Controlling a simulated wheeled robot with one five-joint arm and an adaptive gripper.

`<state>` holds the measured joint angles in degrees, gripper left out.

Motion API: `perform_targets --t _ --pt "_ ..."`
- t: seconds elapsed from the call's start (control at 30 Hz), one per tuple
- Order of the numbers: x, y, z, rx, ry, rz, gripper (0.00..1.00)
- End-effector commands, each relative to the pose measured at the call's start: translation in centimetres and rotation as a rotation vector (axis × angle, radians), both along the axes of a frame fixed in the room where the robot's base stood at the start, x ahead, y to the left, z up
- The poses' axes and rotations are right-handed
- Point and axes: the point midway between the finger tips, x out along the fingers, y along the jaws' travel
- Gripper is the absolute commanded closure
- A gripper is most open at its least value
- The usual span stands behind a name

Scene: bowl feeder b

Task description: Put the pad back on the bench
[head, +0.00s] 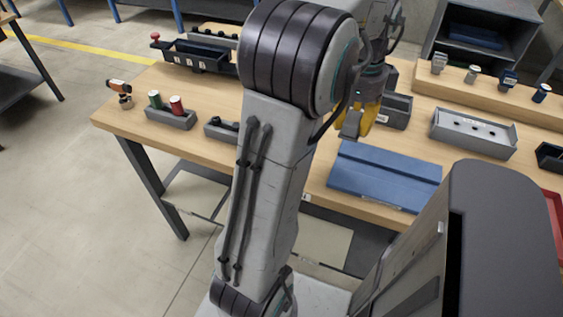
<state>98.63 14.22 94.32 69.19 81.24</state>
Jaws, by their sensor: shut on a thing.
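My gripper (362,122) hangs over the bench, just behind the blue pad's back left corner. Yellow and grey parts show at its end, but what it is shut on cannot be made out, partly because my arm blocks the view. A flat blue pad (385,178) with a long groove lies near the front edge of the wooden bench (140,108). I cannot tell whether my gripper touches it.
A grey holder (171,119) with a green and a red cylinder stands at the left. A grey box (473,133) is at the right. Behind it, small parts stand on a raised wooden strip (490,97). A black tray (199,53) is at the back left.

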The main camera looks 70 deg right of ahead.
Motion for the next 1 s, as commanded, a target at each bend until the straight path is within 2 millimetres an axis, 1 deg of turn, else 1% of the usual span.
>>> perform_targets --t 0.17,0.4,0.47,0.5,0.6,0.8,1.0 --pt "1.6 1.0 -0.9 0.001 -0.001 0.031 0.97" --pt "5.8 2.8 -3.4 0.002 -0.005 0.037 0.97" --pt "6.8 3.3 -4.1 0.002 -0.006 0.036 0.97" --pt "7.4 3.5 -4.8 0.001 -0.007 0.036 0.97" --pt "8.8 4.1 -5.7 0.0 -0.008 0.035 0.97" --pt "10.4 4.7 -6.7 -0.001 -0.01 0.031 0.97" --pt "10.7 4.9 -7.2 0.0 -0.011 0.03 0.97"
